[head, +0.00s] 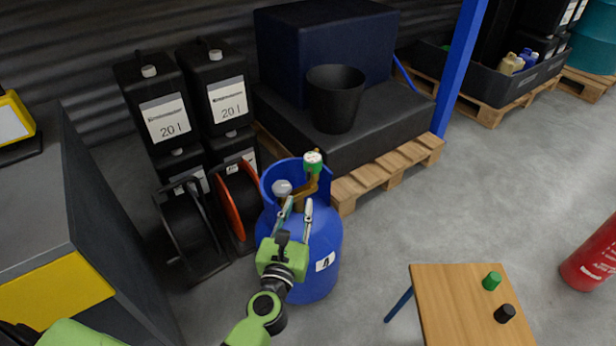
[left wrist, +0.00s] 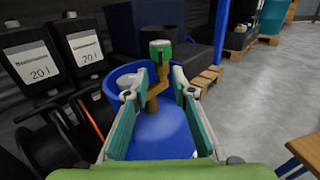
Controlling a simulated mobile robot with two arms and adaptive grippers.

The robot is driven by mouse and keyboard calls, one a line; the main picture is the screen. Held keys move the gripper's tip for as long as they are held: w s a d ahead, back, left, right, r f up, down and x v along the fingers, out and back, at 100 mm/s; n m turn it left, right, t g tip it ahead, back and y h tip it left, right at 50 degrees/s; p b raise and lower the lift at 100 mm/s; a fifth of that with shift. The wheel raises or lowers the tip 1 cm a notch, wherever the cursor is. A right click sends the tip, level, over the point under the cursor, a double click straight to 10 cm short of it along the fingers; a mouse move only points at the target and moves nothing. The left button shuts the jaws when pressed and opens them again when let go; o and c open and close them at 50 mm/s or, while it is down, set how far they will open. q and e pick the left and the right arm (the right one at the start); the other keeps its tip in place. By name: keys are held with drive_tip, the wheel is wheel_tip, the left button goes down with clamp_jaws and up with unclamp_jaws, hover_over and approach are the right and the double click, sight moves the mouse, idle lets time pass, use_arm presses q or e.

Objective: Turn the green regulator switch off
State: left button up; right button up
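A blue gas cylinder (head: 322,243) stands upright on the floor, with a blue collar around a brass valve. The green regulator switch (head: 313,167), with a pale top, sits on that valve. It also shows in the left wrist view (left wrist: 161,50), ahead of and between the fingers. My left gripper (head: 296,203) is open and empty in front of the valve, over the cylinder's top; in the wrist view its fingers (left wrist: 160,82) stand apart on either side of the brass stem. I cannot tell whether they touch anything. My right gripper is not in view.
A small wooden table (head: 455,305) with a green cap and a black cap stands at lower right. Black reels (head: 190,235) and canisters stand left of the cylinder. A pallet (head: 390,172) with dark boxes is behind. A red extinguisher (head: 590,262) is far right.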

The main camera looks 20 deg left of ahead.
use_arm(q)
approach(308, 173)
drive_tip(key=w, duration=0.8)
drive_tip(key=shift+w+a, duration=0.25)
drive_tip(key=shift+a, duration=0.1)
drive_tip(key=shift+w, duration=0.45)
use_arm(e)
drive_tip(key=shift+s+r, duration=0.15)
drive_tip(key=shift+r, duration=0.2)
use_arm(q)
clamp_jaws()
